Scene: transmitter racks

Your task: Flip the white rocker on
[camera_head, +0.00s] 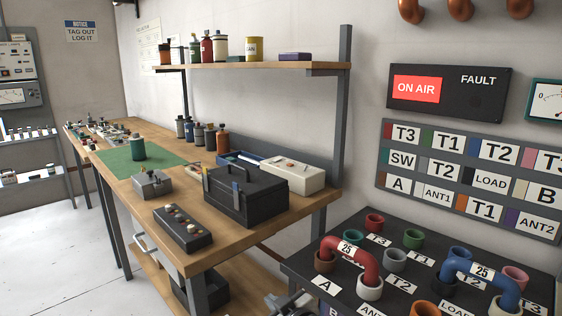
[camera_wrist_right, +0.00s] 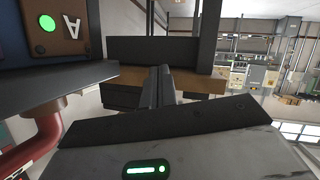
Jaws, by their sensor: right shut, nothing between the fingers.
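I cannot make out a white rocker for certain in either view. A dark control box (camera_head: 183,229) with a row of small knobs lies near the front edge of the workbench, too small to tell its parts. A pale box (camera_head: 292,175) with small reddish parts on top stands further back. My right gripper (camera_head: 290,300) shows at the bottom edge of the head view, below and right of the bench. In the right wrist view its two fingers (camera_wrist_right: 158,86) are together with nothing between them. My left gripper is not in view.
A black patch panel (camera_head: 328,243) with coloured sockets and red and blue U-links stands at lower right. A wooden workbench (camera_head: 200,262) holds a black case (camera_head: 246,196) and a grey box (camera_head: 152,184). A brown plate (camera_wrist_right: 62,28) with a lit green button shows in the wrist view.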

